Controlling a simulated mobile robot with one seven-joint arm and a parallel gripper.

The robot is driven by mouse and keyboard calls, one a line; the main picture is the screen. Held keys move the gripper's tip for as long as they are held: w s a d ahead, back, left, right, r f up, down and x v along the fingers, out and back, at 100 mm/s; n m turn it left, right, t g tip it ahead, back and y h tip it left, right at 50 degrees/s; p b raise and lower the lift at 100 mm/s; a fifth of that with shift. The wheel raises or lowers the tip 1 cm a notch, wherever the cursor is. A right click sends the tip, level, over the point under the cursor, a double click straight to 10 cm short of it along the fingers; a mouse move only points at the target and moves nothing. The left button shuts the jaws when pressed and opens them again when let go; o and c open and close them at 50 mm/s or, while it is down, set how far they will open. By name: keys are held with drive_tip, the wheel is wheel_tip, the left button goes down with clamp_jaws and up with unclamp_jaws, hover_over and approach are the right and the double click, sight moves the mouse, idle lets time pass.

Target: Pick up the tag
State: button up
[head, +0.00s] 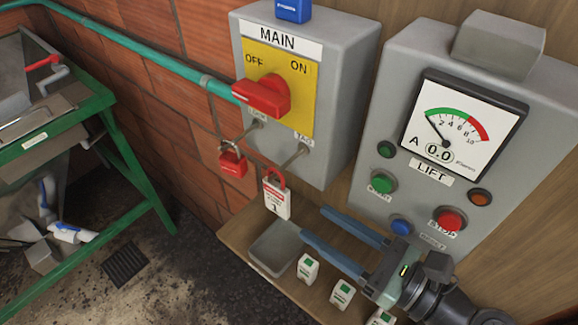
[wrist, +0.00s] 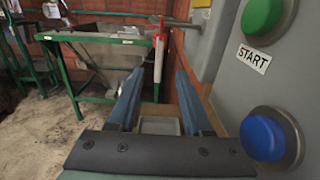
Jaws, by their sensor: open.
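The tag (head: 277,203), white with a red top and a red hook-like loop, hangs from the right peg under the grey MAIN switch box. In the wrist view the tag (wrist: 158,58) shows edge-on as a narrow red and white strip, beyond the fingertips and roughly between them. My gripper (head: 314,222) is open and empty, with its two long blue fingers pointing left toward the tag from the right. In the wrist view the gripper (wrist: 158,78) has both fingers apart with nothing between them. The tips appear short of the tag.
A red padlock (head: 232,160) hangs on the left peg. A grey tray (head: 275,248) and small white-and-green blocks (head: 308,268) sit on the wooden shelf (head: 236,241) below. The LIFT panel (head: 365,80), with buttons, stands close at right. A green-framed machine (head: 95,107) is at left.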

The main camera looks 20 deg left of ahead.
sight(287, 206)
drive_tip(key=x, duration=0.2)
drive_tip(key=p+x, duration=0.1)
drive_tip(key=x, duration=0.3)
drive_tip(key=shift+s+a+r+p, duration=0.2)
drive_tip(key=shift+a+p, duration=0.2)
drive_tip(key=p+x, duration=0.2)
drive_tip(key=x, duration=0.3)
drive_tip(key=shift+w+a, duration=0.2)
drive_tip(key=shift+w, duration=0.05)
drive_tip(key=shift+w+a+f, duration=0.15)
drive_tip(key=shift+a, duration=0.15)
clamp_jaws()
